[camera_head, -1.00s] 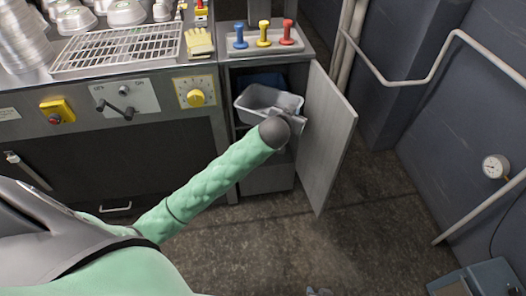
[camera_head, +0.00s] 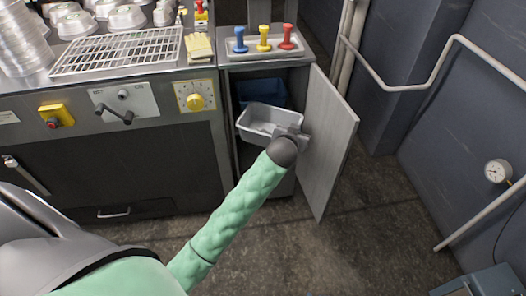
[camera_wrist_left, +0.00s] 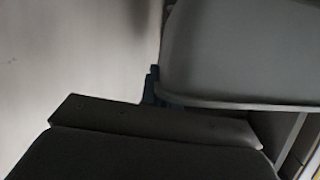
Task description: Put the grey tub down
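The grey tub (camera_head: 256,128), an open rectangular tub, is at the front of an open cabinet under the counter in the head view. It looks about level and empty inside. My left gripper (camera_head: 296,137) is at its right-hand rim and appears shut on it; my own wrist hides part of the fingers. In the left wrist view the smooth wall of the grey tub (camera_wrist_left: 240,50) fills the upper right, close to the gripper. Whether its underside touches anything is hidden. My right gripper is not in view.
A blue container (camera_head: 262,90) stands inside the cabinet behind the tub. The cabinet door (camera_head: 328,145) is swung open just right of my gripper. The counter above holds a tray with coloured-handled tools (camera_head: 264,45) and a wire rack (camera_head: 118,50). The floor in front is clear.

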